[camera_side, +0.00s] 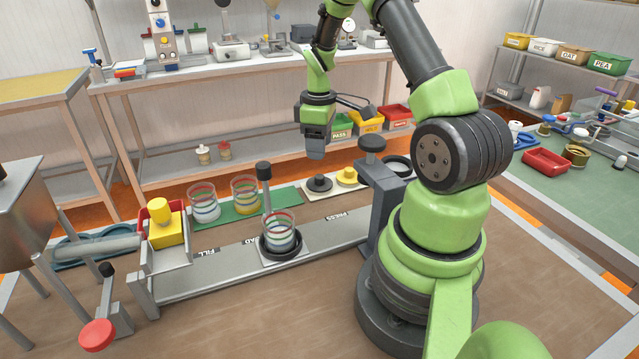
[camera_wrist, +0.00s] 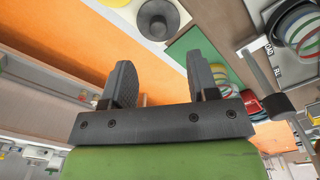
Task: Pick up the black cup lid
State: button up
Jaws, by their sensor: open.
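The black cup lid (camera_side: 319,183) lies flat on a pale mat behind the rail, left of a yellow lid (camera_side: 347,176). It has a raised knob in its middle. In the wrist view a dark round lid (camera_wrist: 158,19) shows at the top, ahead of the fingers. My gripper (camera_side: 315,154) hangs above the black lid in the side view, apart from it. In the wrist view my gripper (camera_wrist: 160,84) has its two fingers spread with nothing between them.
A clear striped cup (camera_side: 280,232) stands in a black ring holder on the rail. Two more striped cups stand on a green mat (camera_side: 226,219). A dark post (camera_side: 264,180) rises near them. A grey press (camera_side: 372,160) stands right of the lids.

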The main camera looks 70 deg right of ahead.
aim_at(318, 176)
notch_tip(318, 176, down, 8)
jog(key=shift+w+d+r, duration=0.1)
jog(key=shift+w, duration=0.05)
jog(key=c, duration=1)
